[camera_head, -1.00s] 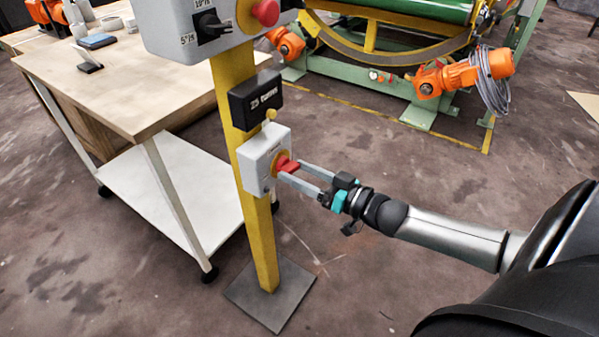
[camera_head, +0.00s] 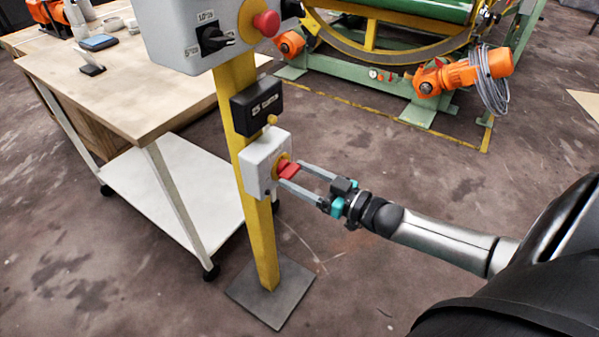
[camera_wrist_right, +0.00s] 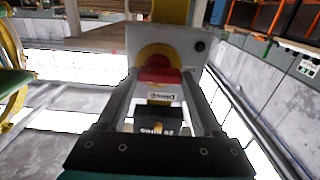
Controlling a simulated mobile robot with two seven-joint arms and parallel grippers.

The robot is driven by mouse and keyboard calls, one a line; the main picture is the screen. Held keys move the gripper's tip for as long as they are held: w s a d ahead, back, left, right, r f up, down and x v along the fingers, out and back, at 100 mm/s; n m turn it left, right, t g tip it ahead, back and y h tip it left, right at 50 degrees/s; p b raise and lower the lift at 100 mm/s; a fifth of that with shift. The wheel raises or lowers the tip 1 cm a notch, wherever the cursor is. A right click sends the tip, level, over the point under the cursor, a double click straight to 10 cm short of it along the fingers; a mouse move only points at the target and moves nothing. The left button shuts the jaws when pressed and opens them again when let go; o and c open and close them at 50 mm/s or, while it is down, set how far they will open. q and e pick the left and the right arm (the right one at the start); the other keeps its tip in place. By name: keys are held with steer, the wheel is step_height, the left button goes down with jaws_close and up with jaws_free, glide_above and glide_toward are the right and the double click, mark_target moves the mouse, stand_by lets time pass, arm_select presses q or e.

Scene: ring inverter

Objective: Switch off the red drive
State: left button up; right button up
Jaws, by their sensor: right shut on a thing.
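The red switch handle (camera_head: 289,170) sits on a yellow round plate on the front of a small grey box (camera_head: 259,166), fixed to a yellow post (camera_head: 261,240). My right gripper (camera_head: 291,173) has its two long fingers on either side of the red handle and is shut on it. In the right wrist view the red handle (camera_wrist_right: 159,76) lies crosswise between the fingertips, in front of the yellow plate (camera_wrist_right: 160,54). A small lettered label (camera_wrist_right: 161,97) shows near it. My left gripper is not in view.
Above are a black lettered box (camera_head: 258,105) and a larger grey box (camera_head: 185,38) with a black knob and a red mushroom button (camera_head: 267,23). A wooden-topped table (camera_head: 130,95) stands left. Green machinery (camera_head: 385,98) with orange motors is behind.

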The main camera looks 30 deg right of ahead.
steer(key=o, duration=1.4)
steer(key=shift+c, duration=0.2)
steer(key=shift+s+d, duration=0.1)
steer(key=shift+s, duration=0.1)
steer(key=shift+s+d, duration=0.15)
steer(key=shift+s, duration=0.2)
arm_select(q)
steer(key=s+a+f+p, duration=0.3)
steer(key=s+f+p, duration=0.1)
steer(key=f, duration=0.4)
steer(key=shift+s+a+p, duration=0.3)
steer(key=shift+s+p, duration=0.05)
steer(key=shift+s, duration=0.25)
arm_select(e)
steer(key=v, duration=1.4)
